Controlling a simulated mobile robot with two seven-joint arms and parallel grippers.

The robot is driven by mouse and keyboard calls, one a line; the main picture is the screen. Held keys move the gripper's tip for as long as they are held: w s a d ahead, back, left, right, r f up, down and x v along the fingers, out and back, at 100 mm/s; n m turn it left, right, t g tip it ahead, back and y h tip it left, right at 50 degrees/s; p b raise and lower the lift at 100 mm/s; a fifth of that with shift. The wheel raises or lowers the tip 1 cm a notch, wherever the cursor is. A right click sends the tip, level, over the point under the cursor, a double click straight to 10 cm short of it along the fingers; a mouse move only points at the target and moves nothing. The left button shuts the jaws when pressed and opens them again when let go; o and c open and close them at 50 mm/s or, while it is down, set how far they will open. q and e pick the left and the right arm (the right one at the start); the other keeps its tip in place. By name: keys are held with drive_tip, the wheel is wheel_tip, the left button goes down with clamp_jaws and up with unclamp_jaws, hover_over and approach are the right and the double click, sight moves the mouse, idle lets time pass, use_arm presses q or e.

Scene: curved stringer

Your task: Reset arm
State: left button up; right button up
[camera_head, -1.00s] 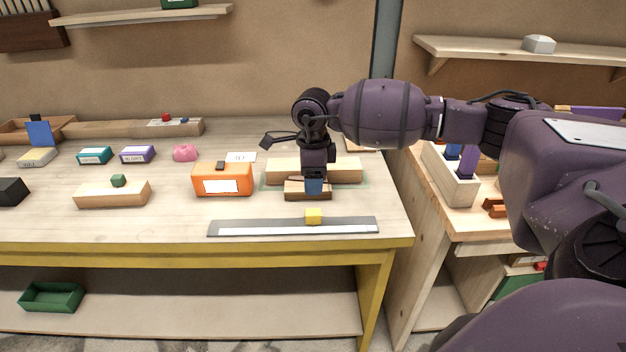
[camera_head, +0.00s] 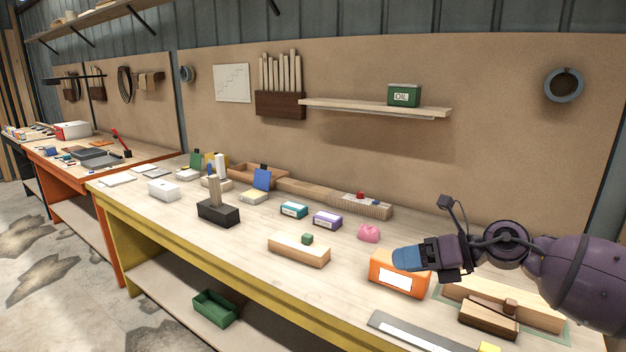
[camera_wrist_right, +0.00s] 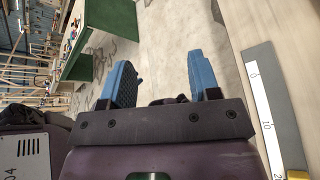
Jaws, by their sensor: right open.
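My right gripper (camera_head: 410,258) is above the near right part of the wooden workbench (camera_head: 240,262), in front of the orange box (camera_head: 398,282) in the head view. Its blue fingers point left. In the right wrist view the two blue fingers (camera_wrist_right: 160,84) stand apart with nothing between them, so it is open and empty. My left gripper is not in view.
A wooden block with a knob (camera_head: 489,317) and a steel ruler (camera_head: 420,338) lie below my right arm. A block with a green cube (camera_head: 298,250), a pink object (camera_head: 369,233) and a black block (camera_head: 218,212) stand to the left. A shelf (camera_head: 375,108) hangs behind.

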drive_tip(key=s+d+f+m+t+h, duration=0.2)
drive_tip(key=s+f+m+t+h, duration=0.3)
drive_tip(key=m, duration=0.6)
drive_tip(key=d+f+m+t+h, duration=0.1)
drive_tip(key=f+m+t, duration=0.1)
drive_tip(key=f+m, duration=0.7)
drive_tip(key=s+d+f+m+t+h, duration=0.2)
drive_tip(key=s+f+m+t, duration=0.15)
drive_tip(key=m, duration=0.95)
drive_tip(key=s+d+f+m+g+h, duration=0.2)
drive_tip(key=s+f+m, duration=0.2)
drive_tip(key=s+f, duration=0.4)
drive_tip(key=s+d+f+m+g+h, duration=0.2)
drive_tip(key=s+f+m, duration=0.2)
drive_tip(key=s+f, duration=0.5)
drive_tip(key=s, duration=0.5)
drive_tip(key=shift+d+f+h, duration=0.15)
drive_tip(key=shift+d+h, duration=0.25)
drive_tip(key=shift+s, duration=0.1)
